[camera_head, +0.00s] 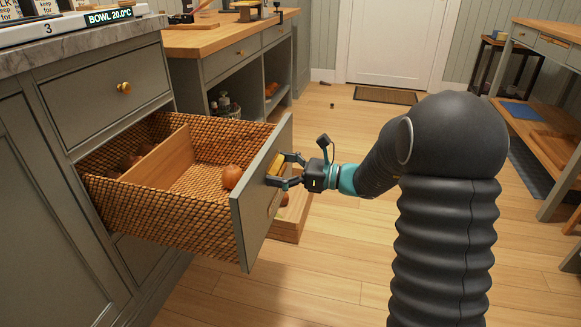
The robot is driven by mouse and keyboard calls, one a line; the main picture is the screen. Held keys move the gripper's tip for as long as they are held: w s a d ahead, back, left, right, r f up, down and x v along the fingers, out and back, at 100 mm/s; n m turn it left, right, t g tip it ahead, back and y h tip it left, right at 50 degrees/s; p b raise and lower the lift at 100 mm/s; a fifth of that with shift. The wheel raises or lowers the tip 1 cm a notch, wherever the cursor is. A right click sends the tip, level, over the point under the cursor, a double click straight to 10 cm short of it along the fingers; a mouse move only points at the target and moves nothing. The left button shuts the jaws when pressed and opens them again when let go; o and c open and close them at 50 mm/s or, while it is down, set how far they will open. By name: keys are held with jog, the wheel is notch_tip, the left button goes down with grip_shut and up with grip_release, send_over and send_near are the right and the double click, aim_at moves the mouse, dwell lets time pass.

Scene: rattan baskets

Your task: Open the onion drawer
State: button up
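The drawer (258,215) with a grey-green front and woven rattan sides is pulled well out of the cabinet. A wooden divider (163,160) runs inside it. One round orange-brown onion (232,176) lies near the drawer's front. Darker round items (130,161) sit behind the divider, partly hidden. My gripper (281,170) is at the outer face of the drawer front, near its upper edge. Its two fingers are apart, with a yellow, brass-like piece (276,163) beside them. Whether they clamp it is too small to tell.
A closed drawer with a brass knob (124,88) is above. A low wooden box or drawer (291,219) with round items is behind the open drawer front. A wooden-topped counter (215,38) stands at the back, and a workbench (550,45) at right.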

jog(key=shift+s+f, duration=0.1)
jog(key=shift+f, duration=0.05)
jog(key=shift+d, duration=0.35)
jog(key=v, duration=1.1)
jog(key=shift+d, duration=0.15)
